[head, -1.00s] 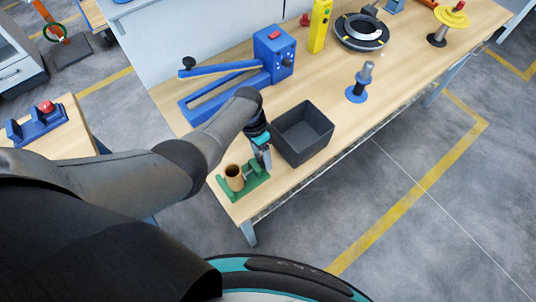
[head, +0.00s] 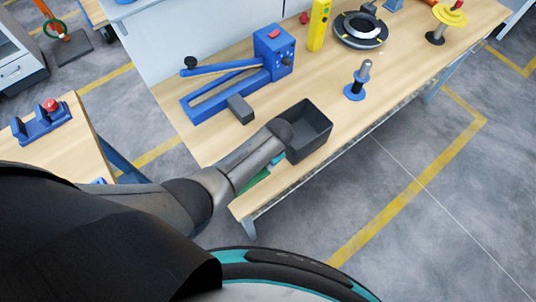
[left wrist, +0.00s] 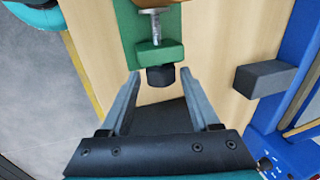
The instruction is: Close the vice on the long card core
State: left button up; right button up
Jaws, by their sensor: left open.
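The green vice shows in the left wrist view (left wrist: 172,54), with a metal screw (left wrist: 155,22) and a black knob (left wrist: 161,76) at its near end. My left gripper (left wrist: 160,74) is open, its fingertips on either side of the knob with gaps on both sides. A brown edge, likely the card core (left wrist: 213,3), just shows at the top of that view. In the head view, my left forearm hides the core and most of the vice; a green strip of its base (head: 256,181) shows. My right gripper is not in view.
A dark open bin (head: 318,128) stands beside my left forearm. A grey block (head: 240,109) juts from the blue lever device (head: 268,62). A blue-based spindle (head: 357,84) stands further right. The bench's front edge is close to the vice.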

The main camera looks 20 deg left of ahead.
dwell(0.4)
pick_arm(q)
jog(key=shift+s+d+f+t+y, duration=0.15)
jog(key=shift+d+t+y, duration=0.05)
jog(key=shift+t+y, duration=0.35)
jog(key=shift+s+d+f+t+y+b, duration=0.15)
jog(key=shift+t+y+b, duration=0.4)
jog(key=shift+y+b, duration=0.45)
jog(key=shift+c, duration=0.3)
